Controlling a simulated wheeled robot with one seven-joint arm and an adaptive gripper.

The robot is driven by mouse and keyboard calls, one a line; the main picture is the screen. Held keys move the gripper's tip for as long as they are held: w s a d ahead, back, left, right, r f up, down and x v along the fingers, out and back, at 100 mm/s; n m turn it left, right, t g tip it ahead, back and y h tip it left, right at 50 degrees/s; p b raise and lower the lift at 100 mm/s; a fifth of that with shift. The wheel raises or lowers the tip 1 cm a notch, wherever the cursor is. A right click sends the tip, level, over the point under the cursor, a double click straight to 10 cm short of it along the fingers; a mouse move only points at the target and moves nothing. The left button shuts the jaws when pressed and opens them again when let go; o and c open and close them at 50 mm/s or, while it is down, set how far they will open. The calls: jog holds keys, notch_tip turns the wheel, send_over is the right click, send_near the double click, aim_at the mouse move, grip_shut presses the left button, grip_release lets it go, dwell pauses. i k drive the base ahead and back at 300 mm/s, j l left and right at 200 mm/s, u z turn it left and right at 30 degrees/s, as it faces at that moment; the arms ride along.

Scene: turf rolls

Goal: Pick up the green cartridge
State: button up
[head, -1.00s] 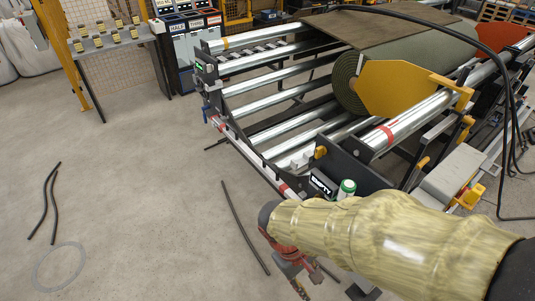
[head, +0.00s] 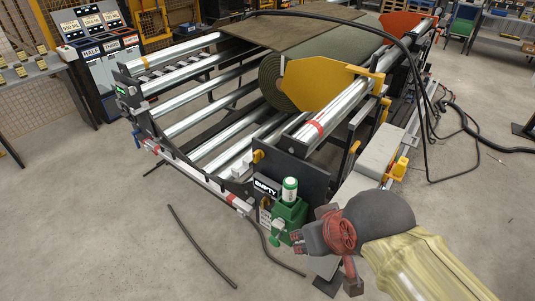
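The green cartridge (head: 290,190) is a small upright cylinder, green with a white band. It sits on top of a green fitting (head: 291,214) at the near corner of the roll machine, beside a dark EMPTY label (head: 266,187). My gripper (head: 325,264), with red and dark parts, is to the right of and below the cartridge in the picture. Its fingers look spread apart with nothing between them. It appears apart from the cartridge, though depth is hard to judge.
The machine has long metal rollers (head: 210,112), a turf roll (head: 290,75) and a yellow end plate (head: 325,83). A black hose (head: 421,110) arches over its right side. Dark strips (head: 200,245) lie on the floor. Open floor is at left front and right.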

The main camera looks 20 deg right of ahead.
aim_at(290, 183)
jog(key=j, duration=0.9)
jog(key=j+z, duration=0.15)
jog(key=j, duration=0.7)
jog(key=k, duration=0.05)
